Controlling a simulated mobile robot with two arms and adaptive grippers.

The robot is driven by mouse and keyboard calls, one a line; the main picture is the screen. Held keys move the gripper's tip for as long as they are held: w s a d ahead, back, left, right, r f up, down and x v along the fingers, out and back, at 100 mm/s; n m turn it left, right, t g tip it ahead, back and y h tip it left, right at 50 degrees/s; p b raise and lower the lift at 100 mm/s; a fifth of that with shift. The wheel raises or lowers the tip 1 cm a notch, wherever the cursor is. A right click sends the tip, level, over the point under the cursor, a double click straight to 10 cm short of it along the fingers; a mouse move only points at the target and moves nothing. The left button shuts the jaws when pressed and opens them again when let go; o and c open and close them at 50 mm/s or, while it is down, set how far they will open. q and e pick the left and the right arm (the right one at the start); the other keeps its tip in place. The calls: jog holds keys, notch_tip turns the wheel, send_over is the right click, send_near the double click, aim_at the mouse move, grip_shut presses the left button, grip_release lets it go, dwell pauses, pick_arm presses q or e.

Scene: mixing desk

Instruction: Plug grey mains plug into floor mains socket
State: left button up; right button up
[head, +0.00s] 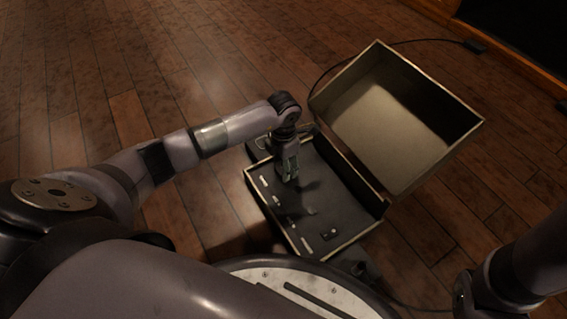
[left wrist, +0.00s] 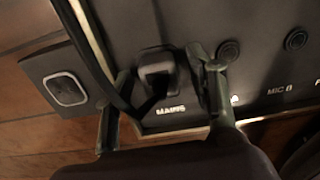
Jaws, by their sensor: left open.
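A dark plug (left wrist: 157,75) sits on the case panel above the label MAINS in the left wrist view. A black cable (left wrist: 92,50) curves down to it from the upper left. My left gripper (left wrist: 163,66) is open, with one finger on each side of the plug; I cannot tell whether they touch it. In the head view my left gripper (head: 289,172) points down over the left part of the panel and hides the plug. A square dark plate with a pale-rimmed socket (left wrist: 66,89) lies on the floor just left of the case. My right gripper is outside the frames.
The open case (head: 347,243) stands on the wooden floor, its raised lid (head: 395,115) at the back right. A cable leads from behind the lid to a small dark block (head: 475,46). Free floor lies to the left.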

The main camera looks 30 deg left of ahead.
pick_arm(q)
notch_tip(320, 180, up, 12)
dwell(0.6)
dwell(0.4)
